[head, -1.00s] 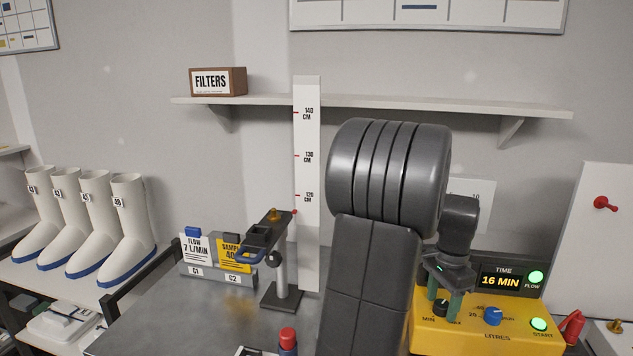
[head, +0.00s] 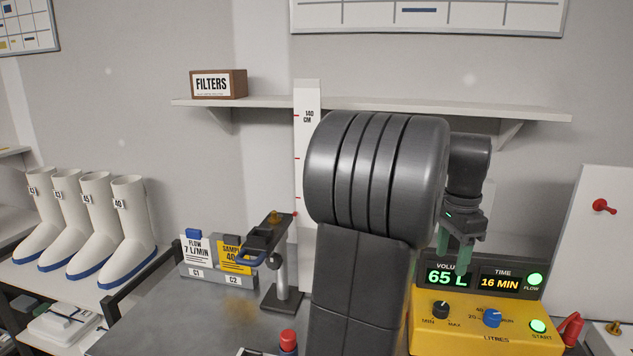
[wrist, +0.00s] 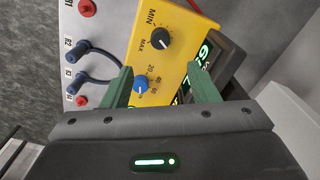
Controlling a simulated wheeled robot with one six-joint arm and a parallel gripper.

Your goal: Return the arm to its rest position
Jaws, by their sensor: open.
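My gripper (head: 457,248) is open and empty, with green fingers pointing down. In the head view it is above and in front of the display of the yellow pump box (head: 455,330). The display (head: 478,279) reads 65 L and 16 MIN, and the fingers partly cover the word above 65 L. In the wrist view my open fingers (wrist: 162,87) stand apart on either side of the blue knob (wrist: 141,84), with the box (wrist: 180,20) beyond them. Whether they touch anything is not shown, but they look clear of it. My arm hides the middle of the bench.
A stand with a clamp (head: 279,265) is left of my arm, by the height scale (head: 306,180). A shelf (head: 400,106) with a FILTERS box (head: 217,83) runs behind. White boots (head: 125,230) stand at left. A panel with a red knob (head: 602,206) is at right.

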